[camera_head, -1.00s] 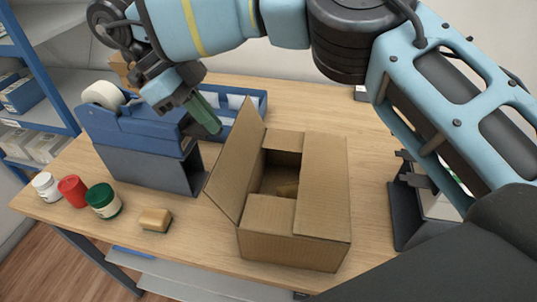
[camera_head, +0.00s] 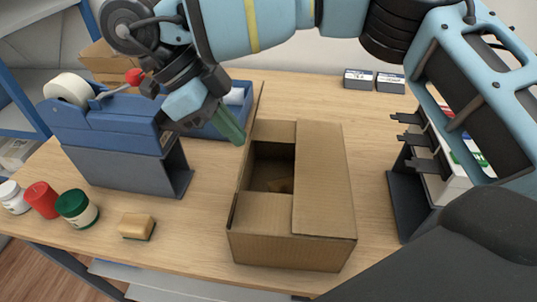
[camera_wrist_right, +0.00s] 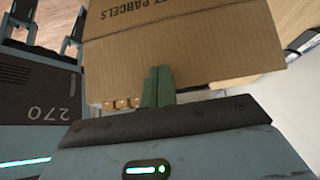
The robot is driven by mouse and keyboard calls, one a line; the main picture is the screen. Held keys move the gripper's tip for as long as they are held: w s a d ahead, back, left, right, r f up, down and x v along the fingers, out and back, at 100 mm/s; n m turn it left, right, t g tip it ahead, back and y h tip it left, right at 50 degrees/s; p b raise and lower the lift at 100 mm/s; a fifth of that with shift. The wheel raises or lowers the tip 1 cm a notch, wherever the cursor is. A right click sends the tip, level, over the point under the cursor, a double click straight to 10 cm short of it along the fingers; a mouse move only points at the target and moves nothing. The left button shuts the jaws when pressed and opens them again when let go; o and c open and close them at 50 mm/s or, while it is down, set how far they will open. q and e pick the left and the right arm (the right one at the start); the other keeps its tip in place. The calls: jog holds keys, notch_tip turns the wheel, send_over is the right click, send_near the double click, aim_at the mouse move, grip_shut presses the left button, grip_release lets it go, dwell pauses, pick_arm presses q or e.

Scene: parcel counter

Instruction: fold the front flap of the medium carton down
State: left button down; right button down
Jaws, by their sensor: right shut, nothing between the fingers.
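The medium carton (camera_head: 292,250) stands on the counter, brown, its opening partly uncovered. One broad flap (camera_head: 322,178) lies over its right side. Small flaps at the near end (camera_head: 264,213) and far end (camera_head: 273,131) lie flat or nearly so. The left broad flap (camera_head: 246,150) stands up, seen almost edge-on. My right gripper (camera_head: 232,128), with green fingers, is shut and empty on the left outer side of that flap. In the right wrist view its fingertips (camera_wrist_right: 158,82) overlap the printed flap (camera_wrist_right: 205,45); contact looks likely. My left gripper is out of view.
A blue tape dispenser (camera_head: 112,122) on a grey stand is left of the carton, with a blue tray (camera_head: 212,130) behind. Several jars, including a green one (camera_head: 76,208), and a yellow sponge (camera_head: 136,226) stand front left. A dark rack (camera_head: 404,205) is to the right.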

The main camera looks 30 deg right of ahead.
pick_arm(q)
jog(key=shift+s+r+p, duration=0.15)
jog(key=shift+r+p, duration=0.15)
jog(key=shift+p, duration=0.25)
pick_arm(e)
jog(key=s+d+f, duration=0.3)
jog(key=d+f, duration=0.2)
jog(key=shift+f, duration=0.25)
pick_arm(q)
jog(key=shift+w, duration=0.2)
